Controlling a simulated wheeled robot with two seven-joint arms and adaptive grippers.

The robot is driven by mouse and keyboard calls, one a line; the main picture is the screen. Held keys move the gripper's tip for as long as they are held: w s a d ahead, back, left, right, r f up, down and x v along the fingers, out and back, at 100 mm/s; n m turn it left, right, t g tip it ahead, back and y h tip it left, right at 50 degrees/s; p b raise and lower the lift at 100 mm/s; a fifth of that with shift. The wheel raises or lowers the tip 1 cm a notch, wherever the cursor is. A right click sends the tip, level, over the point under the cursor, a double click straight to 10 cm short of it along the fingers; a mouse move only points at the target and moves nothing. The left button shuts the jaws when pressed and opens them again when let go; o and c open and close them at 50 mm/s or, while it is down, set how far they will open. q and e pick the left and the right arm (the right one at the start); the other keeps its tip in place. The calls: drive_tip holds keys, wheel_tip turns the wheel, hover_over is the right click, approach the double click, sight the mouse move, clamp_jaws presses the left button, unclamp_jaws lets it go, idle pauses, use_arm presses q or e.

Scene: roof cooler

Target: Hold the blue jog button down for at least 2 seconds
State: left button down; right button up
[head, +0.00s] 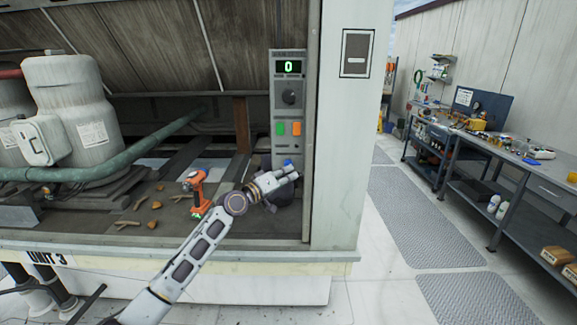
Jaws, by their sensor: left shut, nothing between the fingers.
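The blue jog button (288,162) sits low on a grey control panel (285,145). Only its upper part shows above my gripper. My left gripper (296,172) is shut with nothing between its fingers, and its tips are right at or just in front of the button. I cannot tell whether they touch it or press it in. Above it on the panel are a green button (280,129), an orange button (296,128), a dark knob (289,97) and a display (289,67) reading 0. My right gripper is not in view.
An orange and grey drill (197,192) stands on the cooler's deck left of my left arm, near scattered brown debris. A white pillar (345,150) stands right of the panel. A green pipe (120,160) and a grey compressor (75,110) are at left. A workbench (480,150) is far right.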

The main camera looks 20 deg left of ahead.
use_arm(q)
drive_tip(key=s+p, duration=0.1)
drive_tip(key=s, duration=0.1)
drive_tip(key=s+d+p, duration=0.1)
drive_tip(key=s+p, duration=0.1)
drive_tip(key=shift+s+d+r, duration=0.1)
drive_tip(key=shift+s+d, duration=0.05)
drive_tip(key=shift+s, duration=0.2)
idle(0.5)
